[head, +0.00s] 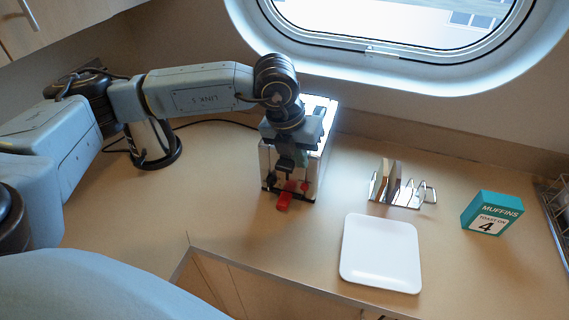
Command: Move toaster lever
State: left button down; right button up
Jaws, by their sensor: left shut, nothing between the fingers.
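The toaster (310,165) is a shiny metal box on the counter below the window, partly hidden by my left gripper and wrist. A red lever (285,199) sticks out at its near end, low down. My left gripper (286,172) comes in from above at the toaster's near end, just above the red lever. Its fingers are shut with nothing between them. I cannot tell whether the fingertips touch the lever. My right gripper is not in view.
A toast rack (402,194) with slices stands right of the toaster. A white square plate (381,253) lies near the counter's front edge. A dark round-based appliance (155,150) stands behind my left arm.

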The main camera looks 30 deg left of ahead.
aim_at(284, 166)
pick_arm(q)
jog(key=a+y, duration=0.1)
jog(key=a, duration=0.1)
jog(key=a+r, duration=0.1)
jog(key=w+a+n+y, duration=0.1)
jog(key=a, duration=0.1)
jog(key=shift+a+r+y, duration=0.2)
jog(key=shift+a+y, duration=0.1)
jog(key=shift+b+x, duration=1.7)
jog(key=shift+x, duration=1.8)
jog(key=shift+d, duration=0.1)
